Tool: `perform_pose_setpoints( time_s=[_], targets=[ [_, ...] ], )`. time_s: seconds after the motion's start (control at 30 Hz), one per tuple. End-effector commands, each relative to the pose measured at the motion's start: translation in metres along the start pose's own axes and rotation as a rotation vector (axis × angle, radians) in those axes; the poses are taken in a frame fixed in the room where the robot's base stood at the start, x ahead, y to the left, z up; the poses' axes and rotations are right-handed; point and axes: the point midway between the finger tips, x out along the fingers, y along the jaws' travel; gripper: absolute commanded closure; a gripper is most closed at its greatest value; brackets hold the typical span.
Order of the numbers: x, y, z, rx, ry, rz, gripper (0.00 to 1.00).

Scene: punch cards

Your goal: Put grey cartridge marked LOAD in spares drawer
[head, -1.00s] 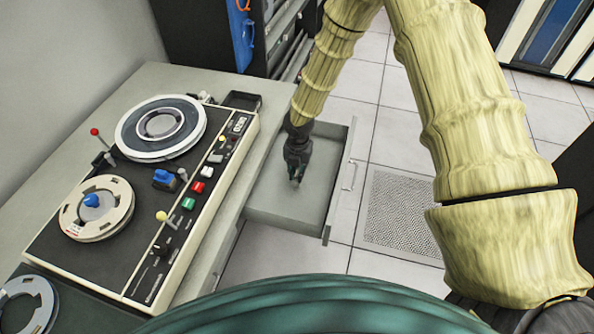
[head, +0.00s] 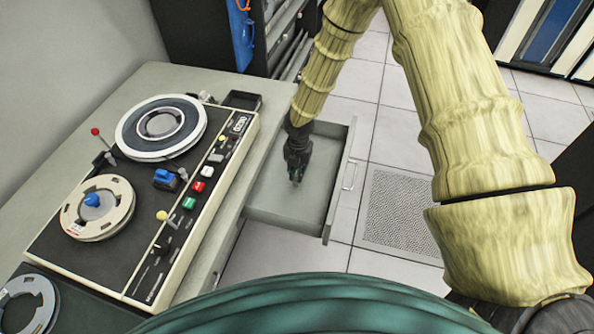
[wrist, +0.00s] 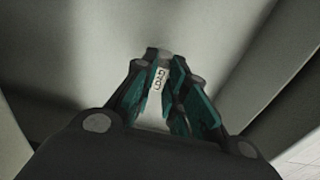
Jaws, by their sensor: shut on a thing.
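The open drawer (head: 315,210) sticks out from under the desk to the right of the tape machine, and its visible floor is bare. My gripper (head: 296,178) points down inside the drawer's outline, near its middle. In the wrist view my gripper (wrist: 163,105) is shut on a small grey cartridge (wrist: 160,78) with a pale label. The label's dark letters are too small and partly covered to read surely. The fingers hide most of the cartridge, and the head view does not show it clearly. I cannot tell whether it touches the drawer floor.
The tape machine (head: 140,195) with two reels stands on the desk (head: 165,80), left of the drawer. A small black tray (head: 242,100) sits at the desk's back edge. A dark rack (head: 205,40) stands behind. Tiled floor and a perforated panel (head: 400,215) lie to the right.

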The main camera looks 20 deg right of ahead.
Motion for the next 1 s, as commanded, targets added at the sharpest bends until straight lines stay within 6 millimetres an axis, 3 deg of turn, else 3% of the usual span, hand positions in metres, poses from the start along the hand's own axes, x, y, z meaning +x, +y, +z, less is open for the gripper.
perform_pose_setpoints(
  time_s=[1.0],
  targets=[
    [0.014,0.0,0.0,0.0,0.0,0.0,1.0]
  ],
)
